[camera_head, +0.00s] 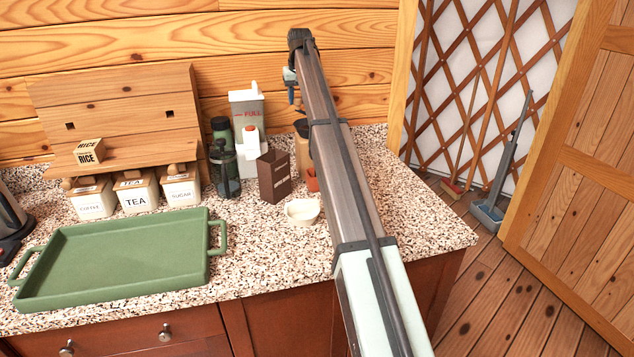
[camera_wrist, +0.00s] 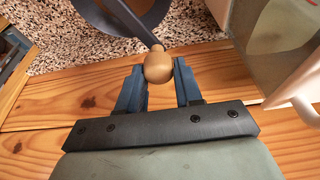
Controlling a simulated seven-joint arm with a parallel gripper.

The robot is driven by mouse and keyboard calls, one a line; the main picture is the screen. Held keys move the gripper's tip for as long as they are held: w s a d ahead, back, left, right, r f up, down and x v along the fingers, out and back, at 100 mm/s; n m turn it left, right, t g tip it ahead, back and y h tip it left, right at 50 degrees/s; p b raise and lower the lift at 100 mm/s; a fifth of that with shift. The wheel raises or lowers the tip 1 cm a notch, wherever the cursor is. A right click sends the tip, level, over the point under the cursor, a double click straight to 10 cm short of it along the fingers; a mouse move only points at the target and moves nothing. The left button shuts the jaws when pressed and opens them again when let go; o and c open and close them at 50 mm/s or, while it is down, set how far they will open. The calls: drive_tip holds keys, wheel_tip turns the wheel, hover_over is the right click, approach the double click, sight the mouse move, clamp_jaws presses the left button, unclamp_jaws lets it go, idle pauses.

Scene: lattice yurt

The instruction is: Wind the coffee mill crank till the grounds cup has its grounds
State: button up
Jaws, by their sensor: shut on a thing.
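My gripper (camera_wrist: 159,78) is shut on the round wooden crank knob (camera_wrist: 158,64) in the wrist view, with a blue finger on each side. A thin dark crank arm (camera_wrist: 136,22) runs from the knob over the round grey top of the mill. In the head view my gripper (camera_head: 291,77) is high at the back of the counter, small and partly covered by my arm. The mill's tan body (camera_head: 301,155) shows just left of my arm, partly hidden. A small orange-red cup or drawer (camera_head: 312,181) sits low at its front. Its contents cannot be seen.
A white bowl (camera_head: 302,212), brown box (camera_head: 273,177), white and grey containers (camera_head: 247,108) and dark bottles (camera_head: 223,155) crowd the counter left of the mill. A green tray (camera_head: 115,291) lies front left, before labelled canisters (camera_head: 135,191). Wooden wall stands close behind.

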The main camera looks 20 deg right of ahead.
drive_tip(key=shift+w+d, duration=0.15)
drive_tip(key=shift+d, duration=0.7)
drive_tip(key=shift+w+d, duration=0.15)
drive_tip(key=shift+d, duration=0.65)
drive_tip(key=o, duration=0.7)
drive_tip(key=shift+o, duration=0.2)
wheel_tip(320, 180, up, 7)
drive_tip(key=v, duration=1.4)
